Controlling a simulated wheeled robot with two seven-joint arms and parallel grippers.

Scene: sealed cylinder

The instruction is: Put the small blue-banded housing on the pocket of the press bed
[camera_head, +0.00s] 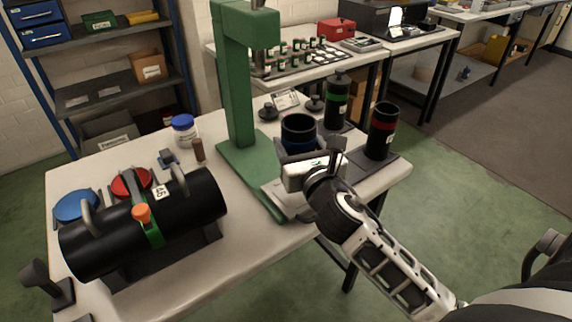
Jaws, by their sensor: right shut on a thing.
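The small blue-banded housing (298,130) is a black open-topped cylinder with a blue band. My right gripper (300,157) is shut on the housing from the near side. The gripper and wrist hide the housing's lower part, so I cannot tell whether it touches the bed. The press bed (240,163) is a green base with a pale plate (280,197) at its front, partly under my gripper. The pocket is hidden. My left gripper is not in view.
A green-banded housing (337,98) and a red-banded housing (382,130) stand to the right. A large black cylinder (145,225) lies on a cradle at left. A white jar (184,130) stands behind it. The front middle of the table (255,245) is clear.

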